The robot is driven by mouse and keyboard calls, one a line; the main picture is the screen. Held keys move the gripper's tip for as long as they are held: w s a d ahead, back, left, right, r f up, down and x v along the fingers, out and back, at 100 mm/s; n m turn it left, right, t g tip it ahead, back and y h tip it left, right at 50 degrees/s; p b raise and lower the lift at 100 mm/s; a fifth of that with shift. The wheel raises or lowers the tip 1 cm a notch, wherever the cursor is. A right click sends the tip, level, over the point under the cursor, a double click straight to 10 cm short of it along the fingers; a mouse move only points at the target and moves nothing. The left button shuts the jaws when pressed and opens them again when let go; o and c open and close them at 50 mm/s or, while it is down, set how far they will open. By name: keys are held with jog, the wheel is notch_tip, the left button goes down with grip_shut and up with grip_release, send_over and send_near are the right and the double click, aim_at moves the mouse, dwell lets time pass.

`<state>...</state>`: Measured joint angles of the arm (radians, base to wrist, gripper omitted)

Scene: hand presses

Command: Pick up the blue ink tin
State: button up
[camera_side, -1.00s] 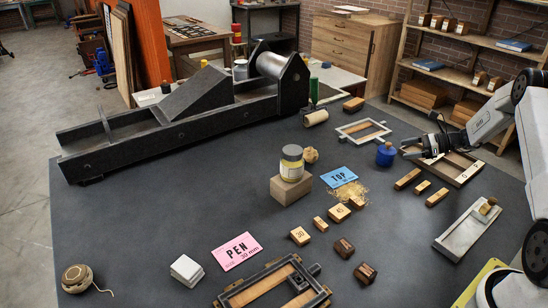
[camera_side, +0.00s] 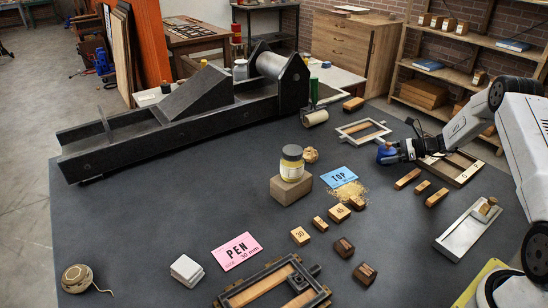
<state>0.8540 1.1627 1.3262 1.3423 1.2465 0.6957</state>
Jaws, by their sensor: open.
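The blue ink tin (camera_side: 386,154) stands on the dark table, right of the centre, just behind and right of the blue TOP card. My gripper (camera_side: 393,151) reaches in from the right, low over the table, with its fingers at the tin. The jaws are open. The near finger covers part of the tin's right side, and I cannot tell whether the fingers touch it.
A wooden tray (camera_side: 459,171) lies under and right of my gripper. The blue TOP card (camera_side: 339,177), a brown crumb pile (camera_side: 349,193) and small wooden blocks (camera_side: 407,178) lie in front. The big black press (camera_side: 170,131) stands at left.

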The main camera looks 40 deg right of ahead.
jog(key=shift+w+a+f, duration=0.1)
jog(key=shift+w+a, duration=0.1)
jog(key=shift+w, duration=0.05)
dwell(0.3)
jog(key=c, duration=1.3)
